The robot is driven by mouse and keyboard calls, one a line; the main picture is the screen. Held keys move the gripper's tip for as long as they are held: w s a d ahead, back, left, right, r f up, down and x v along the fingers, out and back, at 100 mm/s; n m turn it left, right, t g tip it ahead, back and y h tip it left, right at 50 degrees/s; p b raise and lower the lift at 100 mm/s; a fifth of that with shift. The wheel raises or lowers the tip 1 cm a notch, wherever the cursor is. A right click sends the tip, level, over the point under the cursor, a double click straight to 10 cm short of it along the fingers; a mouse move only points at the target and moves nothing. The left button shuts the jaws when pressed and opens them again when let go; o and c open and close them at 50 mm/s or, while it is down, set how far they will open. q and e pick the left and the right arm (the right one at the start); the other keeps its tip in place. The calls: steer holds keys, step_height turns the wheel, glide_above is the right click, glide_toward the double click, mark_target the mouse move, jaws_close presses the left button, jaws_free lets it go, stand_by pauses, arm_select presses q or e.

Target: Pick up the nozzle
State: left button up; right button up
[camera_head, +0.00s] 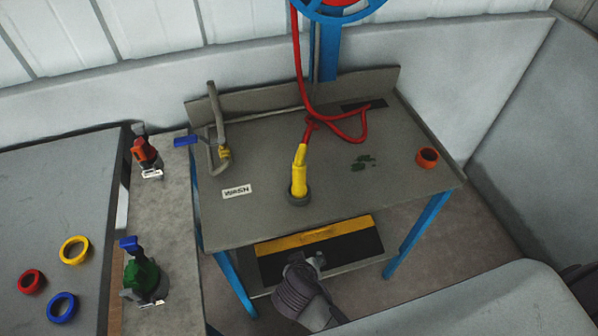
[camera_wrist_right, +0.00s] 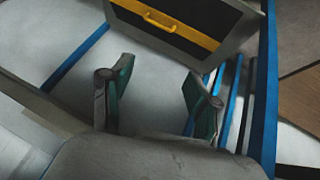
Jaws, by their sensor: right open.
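The yellow nozzle (camera_head: 299,172) stands near the front middle of the grey table in the head view, its lower end in a dark round base (camera_head: 298,197). A red hose (camera_head: 299,70) runs from its top to the blue and red reel above. My right gripper (camera_head: 318,262) is in front of the table and below its top, apart from the nozzle. In the right wrist view its two fingers (camera_wrist_right: 155,98) are spread with nothing between them. The nozzle is not in the wrist view. My left gripper is not in view.
The table (camera_head: 400,205) carries a clamp-like tap (camera_head: 217,130), a "WASH" label (camera_head: 237,191) and an orange ring (camera_head: 427,157). A drawer with a yellow bar (camera_head: 313,237) is under it. Side tables at left hold a green valve (camera_head: 142,275), a red valve (camera_head: 147,155) and several coloured rings.

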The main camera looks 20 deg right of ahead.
steer(key=r+m, duration=0.1)
steer(key=r, duration=0.3)
steer(key=w+r+m+t+h, duration=0.1)
steer(key=r, duration=0.2)
steer(key=w+a+r+m+t, duration=0.1)
steer(key=r, duration=0.3)
steer(key=shift+r+h, duration=0.3)
steer(key=shift+r, duration=0.05)
steer(key=m+t+h, duration=0.2)
steer(key=m+t, duration=0.1)
glide_toward(297, 181)
steer(key=p+x, duration=0.2)
steer(key=x, duration=0.5)
steer(key=p+x, duration=0.2)
steer(key=x, duration=0.3)
steer(key=shift+d+r, duration=0.1)
steer(key=shift+d, duration=0.05)
jaws_close()
